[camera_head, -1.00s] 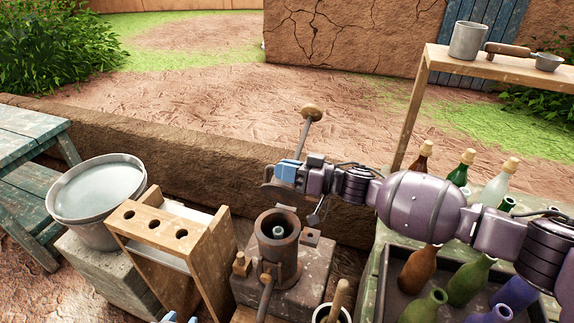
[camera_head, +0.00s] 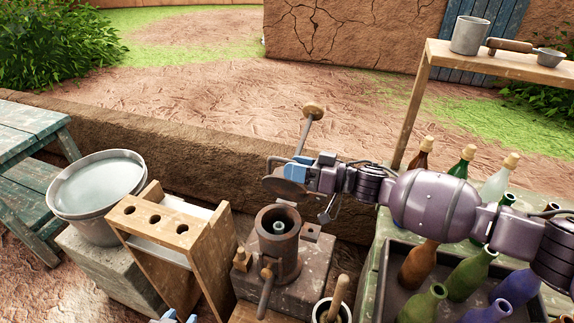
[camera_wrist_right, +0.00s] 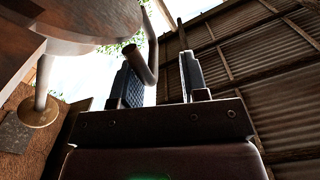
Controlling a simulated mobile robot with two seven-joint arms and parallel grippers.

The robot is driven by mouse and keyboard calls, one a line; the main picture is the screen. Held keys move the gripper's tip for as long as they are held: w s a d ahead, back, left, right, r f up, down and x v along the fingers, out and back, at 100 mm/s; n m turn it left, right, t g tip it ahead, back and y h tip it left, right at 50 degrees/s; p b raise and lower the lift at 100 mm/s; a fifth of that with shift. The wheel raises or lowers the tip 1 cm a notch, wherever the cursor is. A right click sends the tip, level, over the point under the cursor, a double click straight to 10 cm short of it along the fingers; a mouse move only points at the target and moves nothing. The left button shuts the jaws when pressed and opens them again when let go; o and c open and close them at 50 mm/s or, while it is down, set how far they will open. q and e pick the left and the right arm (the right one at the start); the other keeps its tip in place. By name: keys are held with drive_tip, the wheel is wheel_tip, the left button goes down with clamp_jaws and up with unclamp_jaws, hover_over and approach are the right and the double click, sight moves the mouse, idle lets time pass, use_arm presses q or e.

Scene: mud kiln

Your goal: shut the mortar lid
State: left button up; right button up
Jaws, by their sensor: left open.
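The mortar (camera_head: 278,247) is a dark rusty cylinder with an open top, standing on a stone block. Its lid (camera_head: 285,187) is a round brown disc raised above and behind the mouth, partly covered by my right gripper (camera_head: 297,168). A rod with a wooden knob (camera_head: 314,110) rises behind that gripper. In the right wrist view, the fingers (camera_wrist_right: 161,82) stand apart, with a bent metal rod (camera_wrist_right: 150,55) close by the left finger. The lid's disc (camera_wrist_right: 95,18) fills the upper left there. Only the blue tips of my left gripper (camera_head: 175,319) show at the bottom edge.
A wooden rack (camera_head: 165,222) and a metal basin (camera_head: 97,185) stand left of the mortar. A tray (camera_head: 395,262) of bottles is on the right, under my right arm. A low mud wall (camera_head: 170,150) runs behind. A small pot (camera_head: 331,312) stands in front.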

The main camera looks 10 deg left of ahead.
drive_tip(key=s+d, duration=0.1)
drive_tip(key=d, duration=0.7)
drive_tip(key=shift+s, duration=0.3)
drive_tip(key=shift+d, duration=0.1)
